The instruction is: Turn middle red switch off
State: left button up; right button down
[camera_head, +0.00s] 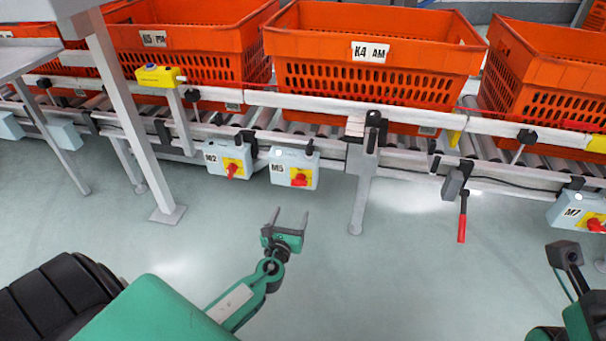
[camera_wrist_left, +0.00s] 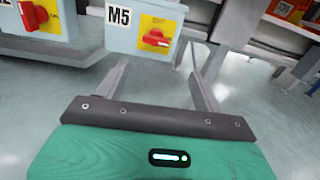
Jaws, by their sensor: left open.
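The M5 box (camera_head: 295,168) hangs under the conveyor rail, between the M2 box and the M7 box. Its red switch (camera_head: 299,180) sits on a yellow plate; in the left wrist view the red knob (camera_wrist_left: 156,39) points roughly sideways, slightly tilted. My left gripper (camera_head: 291,212) is open and empty, in front of and below the M5 box, apart from the switch. In the left wrist view its two fingers (camera_wrist_left: 160,62) point toward the box, with the switch above and between them. Part of my right arm shows at the lower right, but no right fingers are visible.
The M2 box (camera_head: 227,160) with its own red switch hangs close on the left. The M7 box (camera_head: 580,212) is far right. A support leg (camera_head: 361,195) and a red-handled lever (camera_head: 462,220) stand right of M5. Orange totes (camera_head: 370,50) sit above. Floor between is clear.

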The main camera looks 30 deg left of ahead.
aim_at(299, 182)
pick_arm(q)
jog(key=b+x, duration=0.1)
jog(key=x, duration=0.3)
jog(key=b+x, duration=0.1)
jog(key=x, duration=0.4)
jog(key=a+b+x, duration=0.1)
jog(key=x, duration=0.4)
jog(key=shift+s+f+b, duration=0.1)
jog(key=shift+b, duration=0.3)
jog(key=c, duration=1)
